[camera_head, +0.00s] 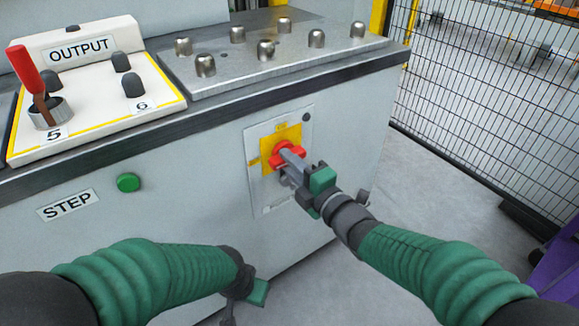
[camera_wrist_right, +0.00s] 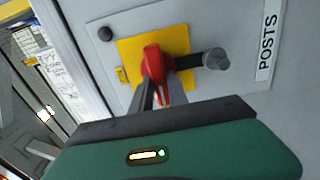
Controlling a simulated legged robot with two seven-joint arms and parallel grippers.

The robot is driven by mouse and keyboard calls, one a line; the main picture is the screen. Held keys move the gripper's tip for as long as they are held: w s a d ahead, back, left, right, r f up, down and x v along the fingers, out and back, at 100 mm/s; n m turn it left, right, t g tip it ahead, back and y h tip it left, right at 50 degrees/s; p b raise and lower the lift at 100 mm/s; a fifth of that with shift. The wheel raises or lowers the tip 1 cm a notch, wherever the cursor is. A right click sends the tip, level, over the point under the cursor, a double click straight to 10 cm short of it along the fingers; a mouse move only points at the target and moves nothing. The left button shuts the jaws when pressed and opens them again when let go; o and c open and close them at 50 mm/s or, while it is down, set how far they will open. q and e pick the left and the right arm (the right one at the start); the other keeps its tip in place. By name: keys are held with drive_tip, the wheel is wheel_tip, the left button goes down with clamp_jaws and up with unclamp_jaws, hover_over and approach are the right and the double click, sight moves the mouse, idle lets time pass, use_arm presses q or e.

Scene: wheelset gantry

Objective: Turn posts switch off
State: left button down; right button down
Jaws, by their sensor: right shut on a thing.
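The posts switch is a red rotary knob (camera_head: 283,154) on a yellow plate (camera_head: 267,143), set on the front panel of the grey cabinet. My right gripper (camera_head: 291,158) is shut on the red knob. In the right wrist view the red knob (camera_wrist_right: 157,72) shows between my fingers, in front of the yellow plate (camera_wrist_right: 130,50). The label "POSTS" (camera_wrist_right: 267,35) is beside it on the panel. My left gripper (camera_head: 243,297) hangs low in front of the cabinet, away from the switch; its fingers are too unclear to tell their state.
On top stand the "OUTPUT" fixture (camera_head: 100,105) with a red-handled tool (camera_head: 32,80) and a plate with several metal posts (camera_head: 270,70). A mesh fence (camera_head: 480,110) stands at right.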

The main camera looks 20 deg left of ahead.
drive_tip(key=shift+s+a+f, duration=0.1)
drive_tip(key=shift+s+f, duration=0.05)
drive_tip(key=shift+f, duration=0.25)
drive_tip(key=c, duration=1.5)
unclamp_jaws()
drive_tip(key=shift+o, duration=1.1)
drive_tip(key=shift+r, duration=0.2)
drive_tip(key=p+v, duration=0.5)
drive_tip(key=v, duration=1.2)
drive_tip(key=shift+f, duration=0.1)
